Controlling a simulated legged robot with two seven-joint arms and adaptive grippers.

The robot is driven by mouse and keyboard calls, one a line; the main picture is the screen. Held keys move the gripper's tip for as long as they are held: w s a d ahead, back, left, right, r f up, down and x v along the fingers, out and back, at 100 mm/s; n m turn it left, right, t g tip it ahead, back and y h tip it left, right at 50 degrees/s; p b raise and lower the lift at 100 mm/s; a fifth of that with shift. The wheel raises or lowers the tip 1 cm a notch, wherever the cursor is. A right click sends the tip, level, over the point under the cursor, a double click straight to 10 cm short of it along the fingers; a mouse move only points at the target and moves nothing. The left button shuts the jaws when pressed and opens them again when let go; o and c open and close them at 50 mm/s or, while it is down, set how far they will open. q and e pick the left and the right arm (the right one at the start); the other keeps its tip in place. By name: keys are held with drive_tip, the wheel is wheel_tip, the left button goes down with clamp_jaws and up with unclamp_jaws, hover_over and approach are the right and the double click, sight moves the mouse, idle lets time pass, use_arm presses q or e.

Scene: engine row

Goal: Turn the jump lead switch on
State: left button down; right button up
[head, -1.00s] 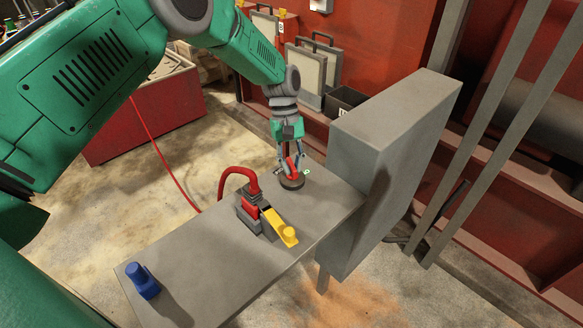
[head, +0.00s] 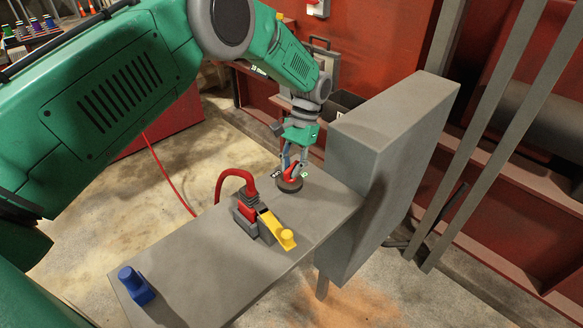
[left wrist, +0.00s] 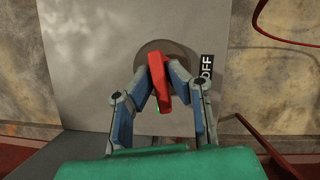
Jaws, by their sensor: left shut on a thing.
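The jump lead switch has a red handle (head: 293,173) on a round dark base (head: 289,185), at the far end of the grey bench (head: 190,267). My left gripper (head: 291,170) comes down from above and is shut on the red handle. In the left wrist view the handle (left wrist: 160,80) sits between the two fingertips (left wrist: 161,82). A black OFF label (left wrist: 206,68) lies right of the base there. A small green label (head: 304,176) shows beside the switch in the head view; the fingers mostly hide it in the wrist view. My right gripper is not in view.
A red-and-grey connector (head: 246,214) with a red cable and a yellow piece (head: 278,230) stands mid-bench. A blue piece (head: 136,285) is at the near left end. A tall grey cabinet (head: 375,170) rises just right of the switch.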

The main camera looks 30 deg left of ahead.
use_arm(q)
drive_tip(key=shift+m+y, duration=0.4)
drive_tip(key=shift+m, duration=0.7)
drive_tip(key=c, duration=1.6)
unclamp_jaws()
drive_tip(key=shift+f, duration=0.1)
drive_tip(key=v, duration=1.2)
drive_tip(key=shift+s+d, duration=0.1)
drive_tip(key=shift+d, duration=0.05)
